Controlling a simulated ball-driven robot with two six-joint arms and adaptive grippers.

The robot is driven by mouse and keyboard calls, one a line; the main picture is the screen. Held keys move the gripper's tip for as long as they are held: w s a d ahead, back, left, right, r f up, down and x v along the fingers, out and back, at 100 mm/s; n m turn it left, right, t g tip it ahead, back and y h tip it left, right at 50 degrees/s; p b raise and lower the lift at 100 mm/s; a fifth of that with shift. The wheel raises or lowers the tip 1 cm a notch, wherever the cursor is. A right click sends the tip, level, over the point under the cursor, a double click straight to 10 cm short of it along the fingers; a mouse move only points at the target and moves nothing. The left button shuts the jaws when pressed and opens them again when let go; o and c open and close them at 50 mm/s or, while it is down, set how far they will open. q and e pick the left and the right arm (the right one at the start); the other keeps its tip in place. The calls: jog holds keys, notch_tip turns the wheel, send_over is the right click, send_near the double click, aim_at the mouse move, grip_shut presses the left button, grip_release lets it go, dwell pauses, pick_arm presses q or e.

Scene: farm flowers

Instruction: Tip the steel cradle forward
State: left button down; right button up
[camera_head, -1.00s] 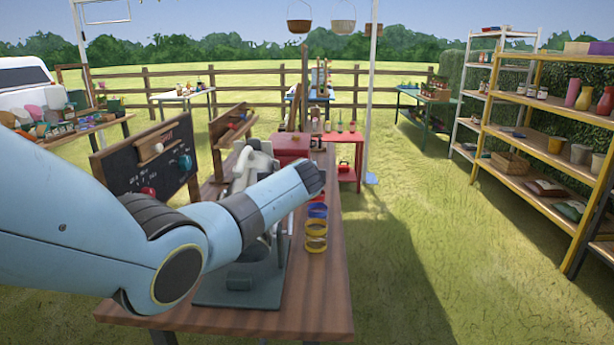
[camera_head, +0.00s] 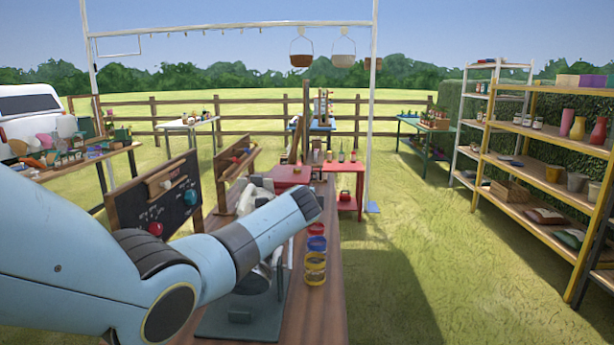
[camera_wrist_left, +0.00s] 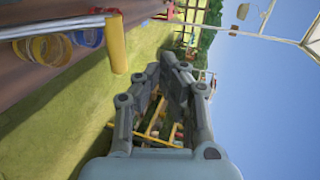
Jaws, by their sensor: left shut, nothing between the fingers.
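The steel cradle (camera_head: 256,279) shows only in part in the head view, as a grey rounded metal shape on a dark green base plate (camera_head: 228,322) on the wooden bench. My left forearm covers much of it. My right gripper is not in view.
A chalkboard (camera_head: 160,195) with knobs stands at the left. Yellow shelving (camera_head: 540,200) is at the right. Grass to the bench's right is clear.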

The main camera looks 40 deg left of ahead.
pick_arm(q)
jog(key=s+d+r+p, duration=0.1)
jog(key=s+d+r, duration=0.1)
jog(key=s+r, duration=0.2)
notch_tip(320, 180, up, 2)
jog(key=shift+d+r, duration=0.2)
jog(key=shift+r, duration=0.05)
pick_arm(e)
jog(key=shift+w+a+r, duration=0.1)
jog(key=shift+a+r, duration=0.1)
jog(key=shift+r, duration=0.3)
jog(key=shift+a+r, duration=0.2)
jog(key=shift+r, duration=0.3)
pick_arm(q)
jog(key=shift+s, duration=0.15)
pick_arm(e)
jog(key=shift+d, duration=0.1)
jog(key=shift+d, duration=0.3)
